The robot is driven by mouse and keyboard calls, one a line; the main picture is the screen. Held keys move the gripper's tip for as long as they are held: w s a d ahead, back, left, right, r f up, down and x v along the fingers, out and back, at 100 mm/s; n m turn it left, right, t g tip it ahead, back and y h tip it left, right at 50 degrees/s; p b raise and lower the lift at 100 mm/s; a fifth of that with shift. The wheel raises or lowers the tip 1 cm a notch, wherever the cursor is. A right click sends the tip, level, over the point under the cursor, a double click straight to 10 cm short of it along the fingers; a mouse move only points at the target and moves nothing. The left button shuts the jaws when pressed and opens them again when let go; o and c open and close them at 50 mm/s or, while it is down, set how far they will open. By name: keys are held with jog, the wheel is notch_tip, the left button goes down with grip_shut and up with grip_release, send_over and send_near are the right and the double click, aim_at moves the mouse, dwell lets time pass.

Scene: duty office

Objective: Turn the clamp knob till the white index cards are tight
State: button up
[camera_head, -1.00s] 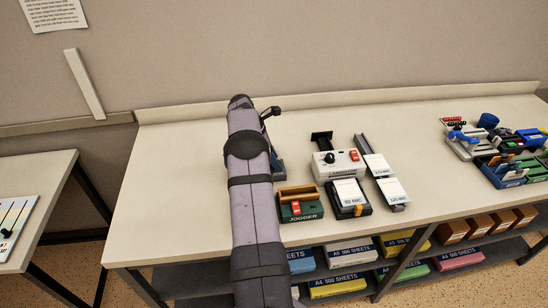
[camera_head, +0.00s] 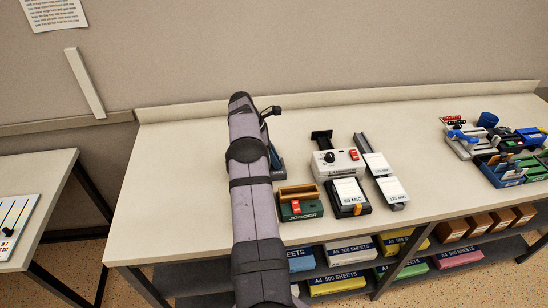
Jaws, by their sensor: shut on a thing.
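My grey arm reaches up over the left part of the bench and covers the place where it is working. My gripper's fingers are hidden behind the arm. Only a small dark fitting at the arm's far end shows, on its right. A dark blue device (camera_head: 276,162) shows partly, just right of the arm; I cannot tell whether it is the clamp. The clamp knob and the white index cards held by it cannot be made out, so how tight the cards are does not show.
Right of my arm stand a green jogger (camera_head: 300,208), a pale laminator (camera_head: 340,164) with a black knob and red switch, and white-labelled packs (camera_head: 348,192). Blue trays (camera_head: 505,178) stand far right. The bench (camera_head: 165,190) is clear left of my arm.

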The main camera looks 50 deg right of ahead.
jog(key=shift+r, duration=0.1)
jog(key=o, duration=1.1)
jog(key=shift+c, duration=0.2)
jog(key=shift+b+v, duration=0.9)
jog(key=shift+v, duration=2.8)
